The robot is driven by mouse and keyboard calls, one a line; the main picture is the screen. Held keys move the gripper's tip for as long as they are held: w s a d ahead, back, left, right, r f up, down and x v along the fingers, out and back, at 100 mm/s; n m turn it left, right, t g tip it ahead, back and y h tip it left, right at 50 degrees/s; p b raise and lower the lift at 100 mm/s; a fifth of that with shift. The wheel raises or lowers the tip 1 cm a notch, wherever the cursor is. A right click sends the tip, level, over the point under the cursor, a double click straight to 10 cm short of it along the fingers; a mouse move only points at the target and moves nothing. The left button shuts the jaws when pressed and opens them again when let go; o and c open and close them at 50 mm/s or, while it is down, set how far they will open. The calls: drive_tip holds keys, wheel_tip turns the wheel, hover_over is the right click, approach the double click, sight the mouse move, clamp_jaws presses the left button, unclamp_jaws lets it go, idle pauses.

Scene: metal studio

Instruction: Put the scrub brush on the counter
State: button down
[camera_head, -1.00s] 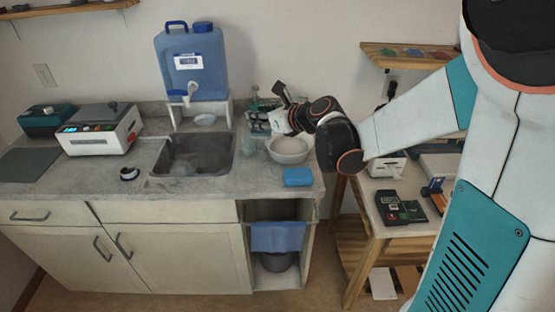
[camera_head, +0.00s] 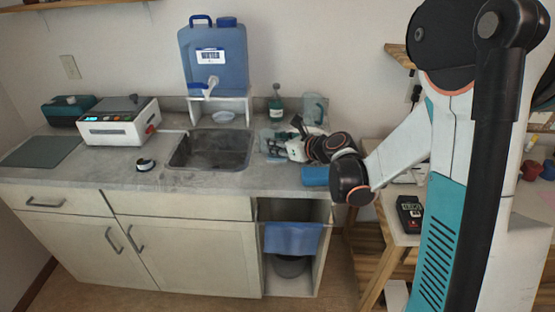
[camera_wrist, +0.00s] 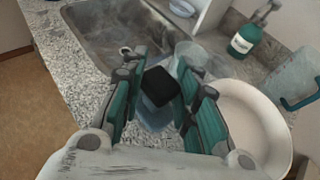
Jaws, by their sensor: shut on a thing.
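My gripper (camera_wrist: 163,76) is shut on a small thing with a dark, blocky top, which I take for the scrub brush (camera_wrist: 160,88). It sits between the teal fingers in the wrist view, and its lower part is hard to make out. In the head view my gripper (camera_head: 274,146) is over the counter just right of the sink; the brush cannot be made out there. The grey speckled counter (camera_head: 110,172) lies below and also shows in the wrist view (camera_wrist: 80,92). I cannot tell whether the brush touches it.
The sink (camera_head: 212,150) is left of my gripper. A clear cup (camera_wrist: 190,54), white bowl (camera_wrist: 262,125), green soap bottle (camera_wrist: 243,40) and clear pitcher (camera_wrist: 292,78) crowd around. A blue sponge (camera_head: 315,176) lies near the front edge. Counter left of the sink has free room.

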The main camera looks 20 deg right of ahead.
sight(280, 156)
drive_tip(key=shift+f+b, duration=0.85)
drive_tip(key=shift+f, duration=1.35)
drive_tip(key=shift+f, duration=0.15)
drive_tip(key=c, duration=1.2)
unclamp_jaws()
drive_tip(key=shift+c, duration=0.2)
drive_tip(key=shift+s+r, duration=0.1)
drive_tip(key=shift+r, duration=0.15)
drive_tip(key=p+v, duration=0.3)
drive_tip(key=v, duration=0.8)
drive_tip(key=shift+s, duration=0.35)
drive_tip(key=shift+d+r, duration=0.15)
